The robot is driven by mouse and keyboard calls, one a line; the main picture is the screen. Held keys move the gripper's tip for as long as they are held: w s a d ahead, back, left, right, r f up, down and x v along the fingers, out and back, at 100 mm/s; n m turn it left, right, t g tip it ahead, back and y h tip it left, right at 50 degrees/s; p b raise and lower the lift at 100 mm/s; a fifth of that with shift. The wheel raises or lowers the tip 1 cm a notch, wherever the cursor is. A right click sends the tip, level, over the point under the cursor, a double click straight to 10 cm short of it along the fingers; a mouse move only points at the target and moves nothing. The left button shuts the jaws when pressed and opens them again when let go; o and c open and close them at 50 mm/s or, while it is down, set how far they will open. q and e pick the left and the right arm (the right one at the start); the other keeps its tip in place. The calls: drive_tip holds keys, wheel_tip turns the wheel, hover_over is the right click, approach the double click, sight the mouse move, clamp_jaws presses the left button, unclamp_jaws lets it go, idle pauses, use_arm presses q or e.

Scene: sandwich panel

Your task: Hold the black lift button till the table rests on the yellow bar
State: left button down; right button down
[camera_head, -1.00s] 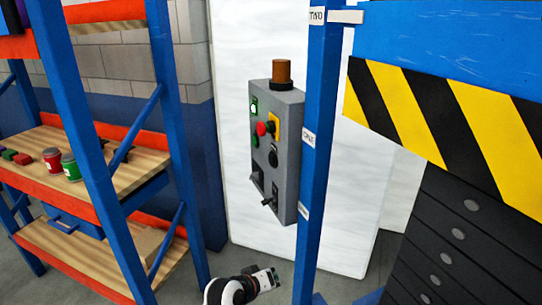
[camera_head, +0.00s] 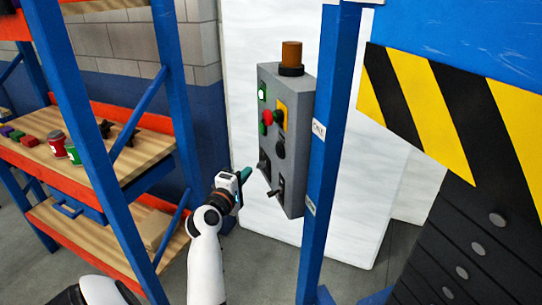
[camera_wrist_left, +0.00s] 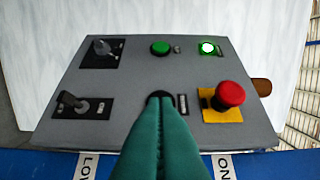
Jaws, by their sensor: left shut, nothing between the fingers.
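The grey control panel (camera_head: 293,165) hangs beside a blue post. Its black button (camera_head: 280,149) sits below the red knob. In the left wrist view the black button (camera_wrist_left: 160,96) is mostly hidden behind my fingertips. My left gripper (camera_head: 247,173) is shut and empty, with teal fingers in front of the panel's lower left. In the left wrist view the shut fingers (camera_wrist_left: 160,110) line up with the button; I cannot tell whether they touch it. The blue table (camera_head: 460,40) with its striped skirt stands at right. I cannot make out a separate yellow bar.
The blue post (camera_head: 322,150) stands close right of the panel. A shelf rack (camera_head: 95,160) with small items is at left.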

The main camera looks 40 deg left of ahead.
use_arm(q)
drive_tip(key=p, duration=0.2)
approach(277, 149)
drive_tip(key=w+a, duration=0.3)
drive_tip(key=a, duration=0.1)
drive_tip(key=w+d, duration=0.2)
drive_tip(key=shift+w+f+p, duration=0.1)
drive_tip(key=shift+w+p, duration=0.2)
drive_tip(key=shift+p, duration=0.1)
drive_tip(key=shift+a+f, duration=0.1)
